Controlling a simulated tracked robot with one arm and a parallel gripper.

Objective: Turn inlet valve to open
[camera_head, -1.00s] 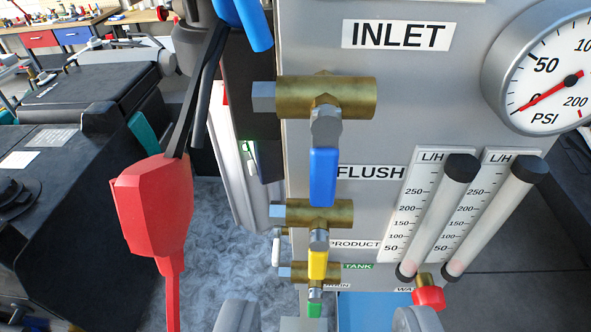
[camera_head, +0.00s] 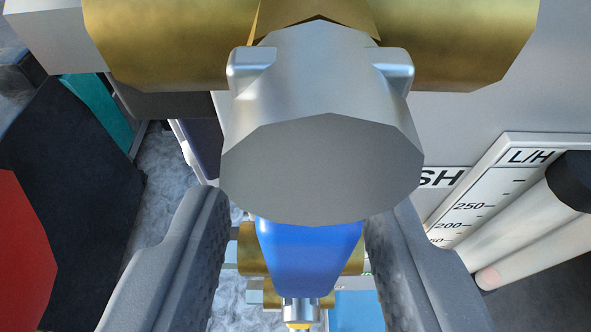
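The inlet valve's brass body (camera_head: 440,45) spans the top of the view. Its large grey stem (camera_head: 320,170) faces me in the middle. The blue handle (camera_head: 310,260) hangs straight down below the stem, its upper end hidden behind it. My gripper (camera_head: 298,212) is open, with one grey finger on each side of the blue handle. A gap shows between the left finger and the handle. The right finger is very near the handle's right side, and I cannot tell whether it touches.
The flow meter scale (camera_head: 490,195) and its clear tubes (camera_head: 520,240) stand to the right on the grey panel. Lower brass valves (camera_head: 250,255) show behind the blue handle. A red object (camera_head: 20,250) and dark equipment (camera_head: 85,190) are at the left.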

